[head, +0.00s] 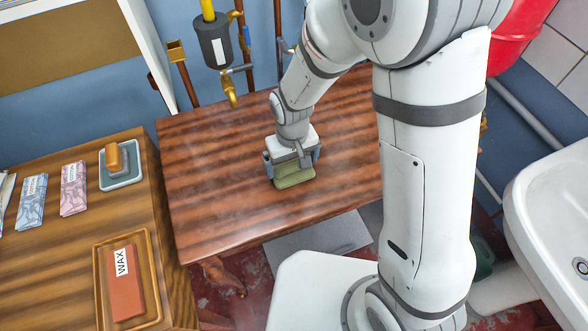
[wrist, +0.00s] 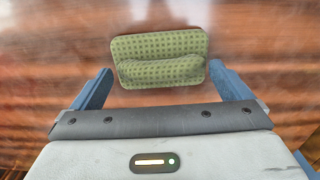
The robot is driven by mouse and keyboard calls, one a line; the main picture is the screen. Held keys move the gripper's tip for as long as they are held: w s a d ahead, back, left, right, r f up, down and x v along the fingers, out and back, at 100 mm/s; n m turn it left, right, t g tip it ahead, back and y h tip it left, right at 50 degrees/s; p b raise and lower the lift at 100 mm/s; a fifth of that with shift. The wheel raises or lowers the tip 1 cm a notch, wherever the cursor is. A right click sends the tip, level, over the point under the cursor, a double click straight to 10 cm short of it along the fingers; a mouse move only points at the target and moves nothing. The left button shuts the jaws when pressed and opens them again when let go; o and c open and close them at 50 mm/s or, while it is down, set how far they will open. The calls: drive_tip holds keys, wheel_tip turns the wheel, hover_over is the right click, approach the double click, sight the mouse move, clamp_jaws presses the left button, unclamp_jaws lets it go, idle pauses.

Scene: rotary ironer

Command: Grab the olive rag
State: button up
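The olive rag (head: 294,175) lies on the dark wooden table (head: 215,205) in the head view, partly hidden by my gripper (head: 292,160). In the wrist view the olive rag (wrist: 160,56) is a rounded green patterned pad with a raised ridge across it. My gripper (wrist: 162,88) is open, with its blue fingers wide apart. The rag's lower part lies between the fingertips, with a gap on each side, and most of it is beyond them.
A side counter (head: 75,255) at the left holds a wax block (head: 126,285) in a wooden tray, a soap dish (head: 120,178) and folded packets (head: 73,188). A white sink (head: 545,205) is at the right. The table around the rag is clear.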

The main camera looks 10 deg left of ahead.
drive_tip(key=c, duration=1)
drive_tip(key=shift+c, duration=0.2)
drive_tip(key=shift+r, duration=0.1)
